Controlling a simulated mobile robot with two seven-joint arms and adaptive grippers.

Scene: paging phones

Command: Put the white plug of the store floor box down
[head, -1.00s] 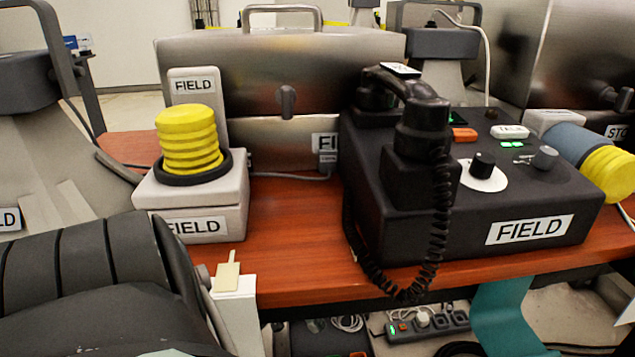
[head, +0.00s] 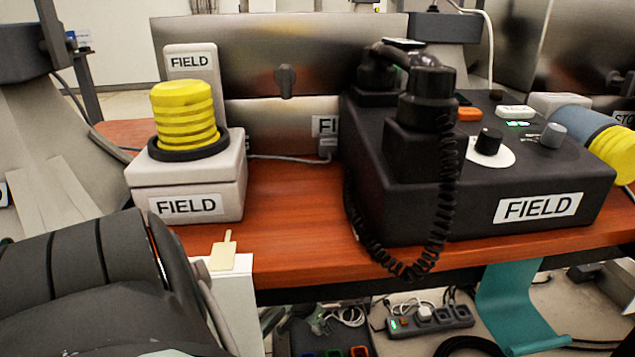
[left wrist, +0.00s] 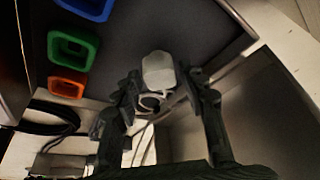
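In the left wrist view my left gripper (left wrist: 160,88) has its two dark fingers on either side of a white plug (left wrist: 159,70), and it looks shut on it. A pale cord loop hangs just below the plug. The plug is over or beside a dark panel (left wrist: 150,30) with blue, green and orange openings; I cannot tell whether it touches. In the head view my left arm fills the lower left, and its gripper is hidden. My right gripper is not in view.
Under the wooden table (head: 290,205) lies a power strip (head: 430,320) with a green light and a white plug in it. A black FIELD phone (head: 490,190) and a yellow-topped FIELD beacon (head: 186,140) stand on the table. A white post (head: 232,300) stands beside my left arm.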

